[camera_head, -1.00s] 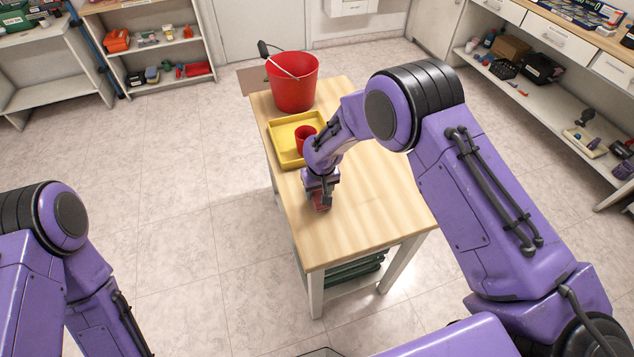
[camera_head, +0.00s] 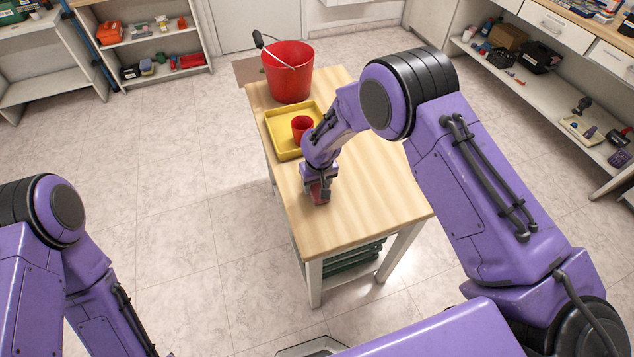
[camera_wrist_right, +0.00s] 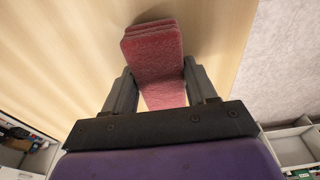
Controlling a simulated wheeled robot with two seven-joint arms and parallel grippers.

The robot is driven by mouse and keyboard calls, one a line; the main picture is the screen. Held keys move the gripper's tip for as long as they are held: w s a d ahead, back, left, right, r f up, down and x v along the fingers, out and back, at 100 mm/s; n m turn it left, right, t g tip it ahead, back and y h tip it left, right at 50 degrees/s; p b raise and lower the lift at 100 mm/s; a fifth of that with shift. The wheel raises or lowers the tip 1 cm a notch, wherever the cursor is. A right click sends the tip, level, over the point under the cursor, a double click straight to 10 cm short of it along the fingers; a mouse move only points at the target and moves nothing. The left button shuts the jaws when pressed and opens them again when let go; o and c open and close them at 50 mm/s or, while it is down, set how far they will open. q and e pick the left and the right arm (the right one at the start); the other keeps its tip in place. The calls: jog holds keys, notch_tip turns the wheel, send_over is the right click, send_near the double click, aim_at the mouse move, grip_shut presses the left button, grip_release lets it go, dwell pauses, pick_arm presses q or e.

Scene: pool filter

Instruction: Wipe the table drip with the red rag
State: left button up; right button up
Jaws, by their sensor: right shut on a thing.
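The red rag (camera_wrist_right: 153,55) is a folded pad held between the two fingers of my right gripper (camera_wrist_right: 158,88) in the right wrist view. In the head view my right gripper (camera_head: 317,190) is low over the wooden table (camera_head: 360,215), and the rag (camera_head: 319,195) shows as a small red patch beneath it. The rag is at or very close to the tabletop; I cannot tell whether it touches. I see no drip on the table; the gripper and rag may hide it. My left arm is at the left edge, its gripper out of view.
A yellow tray (camera_head: 283,150) with a red cup (camera_head: 301,127) in it lies just behind my right gripper. A large red bucket (camera_head: 288,75) stands at the table's far end. The table's right half is clear. Shelves (camera_head: 160,45) stand along the walls.

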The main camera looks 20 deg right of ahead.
jog(key=shift+f, duration=0.25)
jog(key=o, duration=1)
jog(key=c, duration=0.3)
jog(key=shift+r+p, duration=0.3)
jog(key=shift+r, duration=0.1)
jog(key=c, duration=0.9)
